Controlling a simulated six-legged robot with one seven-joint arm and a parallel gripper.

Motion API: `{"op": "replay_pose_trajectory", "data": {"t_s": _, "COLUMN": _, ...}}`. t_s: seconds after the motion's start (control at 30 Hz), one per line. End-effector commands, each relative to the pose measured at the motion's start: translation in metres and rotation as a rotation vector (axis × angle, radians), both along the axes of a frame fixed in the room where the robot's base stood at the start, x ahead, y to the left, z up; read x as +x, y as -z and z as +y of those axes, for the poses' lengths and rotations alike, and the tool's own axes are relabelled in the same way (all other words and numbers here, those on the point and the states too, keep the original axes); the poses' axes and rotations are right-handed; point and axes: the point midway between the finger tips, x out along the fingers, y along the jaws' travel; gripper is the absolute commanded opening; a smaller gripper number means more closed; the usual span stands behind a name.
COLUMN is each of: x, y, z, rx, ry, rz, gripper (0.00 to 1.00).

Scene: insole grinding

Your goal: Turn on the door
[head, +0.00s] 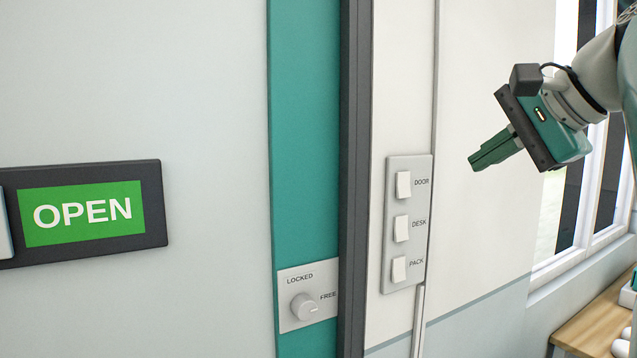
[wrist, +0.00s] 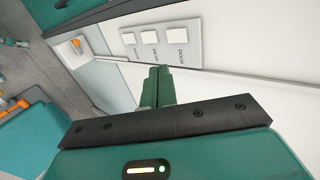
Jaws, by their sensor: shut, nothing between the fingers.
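A grey switch panel (head: 408,222) is on the white wall right of the dark door frame. Its top rocker switch is labelled DOOR (head: 403,184), with DESK (head: 401,228) below it and PACK (head: 398,269) at the bottom. My gripper (head: 474,163) is shut and empty, to the right of the panel and apart from it, its fingers pointing left and slightly down. In the wrist view the panel (wrist: 161,40) lies beyond the shut fingertips (wrist: 160,70), and the DOOR switch (wrist: 177,35) is the right one of the three.
A green OPEN sign (head: 82,213) is on the pale surface at left. A LOCKED/FREE knob (head: 304,306) is on a plate on the teal strip. A window and a wooden table (head: 597,318) are at right. The wall between gripper and panel is clear.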

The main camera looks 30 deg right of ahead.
Motion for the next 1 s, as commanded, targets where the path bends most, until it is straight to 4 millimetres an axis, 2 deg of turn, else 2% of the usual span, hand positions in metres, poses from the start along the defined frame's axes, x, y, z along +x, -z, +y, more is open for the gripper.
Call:
{"op": "replay_pose_trajectory", "data": {"t_s": 0.37, "x": 0.007, "y": 0.005, "z": 0.0, "rx": 0.0, "ry": 0.0, "rz": -0.002, "gripper": 0.0}}
{"op": "replay_pose_trajectory", "data": {"t_s": 0.47, "x": 0.017, "y": 0.013, "z": 0.001, "rx": 0.001, "ry": -0.001, "rz": -0.001, "gripper": 0.0}}
{"op": "replay_pose_trajectory", "data": {"t_s": 0.87, "x": 0.081, "y": 0.059, "z": 0.002, "rx": 0.001, "ry": -0.002, "rz": 0.0, "gripper": 0.0}}
{"op": "replay_pose_trajectory", "data": {"t_s": 1.0, "x": 0.104, "y": 0.061, "z": 0.003, "rx": -0.001, "ry": -0.001, "rz": -0.001, "gripper": 0.0}}
